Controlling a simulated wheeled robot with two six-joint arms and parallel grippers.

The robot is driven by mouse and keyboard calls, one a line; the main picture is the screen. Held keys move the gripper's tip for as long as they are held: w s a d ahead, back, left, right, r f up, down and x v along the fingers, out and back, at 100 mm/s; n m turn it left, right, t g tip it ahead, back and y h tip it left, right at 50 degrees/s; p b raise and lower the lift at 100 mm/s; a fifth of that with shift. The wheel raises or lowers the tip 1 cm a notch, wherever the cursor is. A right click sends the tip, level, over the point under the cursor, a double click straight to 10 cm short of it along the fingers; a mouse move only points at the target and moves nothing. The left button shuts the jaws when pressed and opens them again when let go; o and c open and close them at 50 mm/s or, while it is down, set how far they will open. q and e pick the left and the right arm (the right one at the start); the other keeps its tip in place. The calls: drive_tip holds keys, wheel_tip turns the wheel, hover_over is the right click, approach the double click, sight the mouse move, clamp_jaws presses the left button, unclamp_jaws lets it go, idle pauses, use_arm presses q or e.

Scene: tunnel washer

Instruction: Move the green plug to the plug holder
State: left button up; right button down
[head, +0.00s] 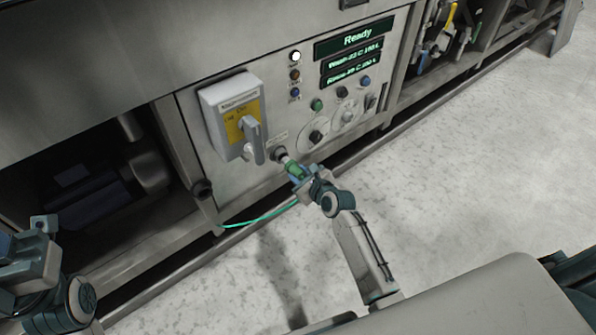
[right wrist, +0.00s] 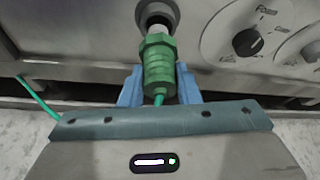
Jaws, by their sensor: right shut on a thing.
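The green plug (head: 291,168) is at the lower part of the control panel, and it shows large in the right wrist view (right wrist: 158,66). My right gripper (head: 300,175) is shut around its ribbed body; its blue fingers flank the plug in the right wrist view (right wrist: 160,88). The plug's pale tip points at a round socket (head: 278,154), also seen in the right wrist view (right wrist: 157,14). How far the tip is inside is unclear.
A green cable (head: 262,217) runs from the plug down and left. A grey switch box (head: 232,115) with a handle juts out above the socket. Knobs (head: 316,137) lie to the right. An open dark bay (head: 90,190) is at left. The pale floor (head: 450,180) is clear.

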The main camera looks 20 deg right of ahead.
drive_tip(key=shift+s+d+p, duration=0.2)
drive_tip(key=shift+s+p, duration=0.1)
drive_tip(key=shift+s, duration=0.2)
drive_tip(key=shift+s+d+p, duration=0.2)
drive_tip(key=shift+s+p, duration=0.1)
drive_tip(key=shift+s, duration=0.15)
drive_tip(key=shift+s, duration=0.2)
idle(0.8)
